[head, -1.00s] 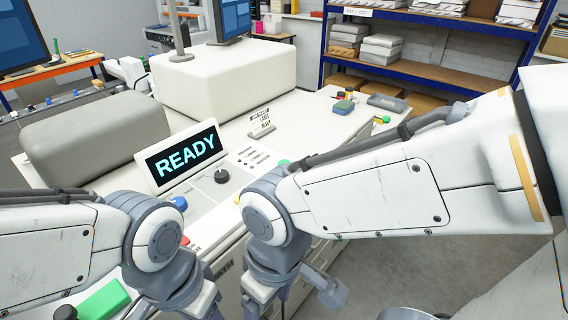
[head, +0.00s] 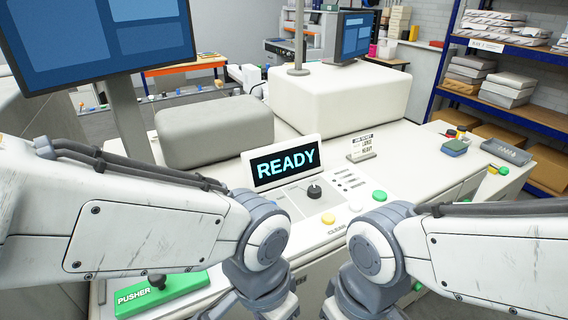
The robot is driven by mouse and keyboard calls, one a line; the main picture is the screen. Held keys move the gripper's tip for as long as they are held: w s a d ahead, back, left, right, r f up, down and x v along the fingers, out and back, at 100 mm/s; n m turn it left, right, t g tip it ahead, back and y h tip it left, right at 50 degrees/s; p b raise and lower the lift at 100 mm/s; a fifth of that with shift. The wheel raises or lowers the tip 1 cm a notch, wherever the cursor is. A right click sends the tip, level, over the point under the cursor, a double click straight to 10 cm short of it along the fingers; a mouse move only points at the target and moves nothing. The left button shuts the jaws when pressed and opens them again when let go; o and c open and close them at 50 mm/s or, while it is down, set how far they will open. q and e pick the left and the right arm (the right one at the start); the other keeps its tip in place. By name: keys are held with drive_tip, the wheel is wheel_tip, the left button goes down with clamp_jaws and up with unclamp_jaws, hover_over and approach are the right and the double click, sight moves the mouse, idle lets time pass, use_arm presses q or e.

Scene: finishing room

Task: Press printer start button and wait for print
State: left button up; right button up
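The printer's tilted display (head: 285,163) reads READY in cyan letters. On the panel (head: 296,207) below it are a black knob (head: 314,192), a yellow button (head: 328,219) near the word CLEAR, a white button (head: 355,207) and a green button (head: 379,196). I cannot see a start label; my arms cover part of the panel's front. My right forearm and wrist are just in front of the green button, with no contact visible. My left wrist is left of the yellow button. Both arms run off the bottom edge, and the fingertips of both grippers are out of view.
A green block marked PUSHER (head: 165,296) with a black knob lies at lower left. A large monitor (head: 100,40) stands left. A small sign (head: 361,147), a blue-green pad (head: 455,147) and a grey tray (head: 506,151) sit on the white top. Shelves (head: 520,70) stand at right.

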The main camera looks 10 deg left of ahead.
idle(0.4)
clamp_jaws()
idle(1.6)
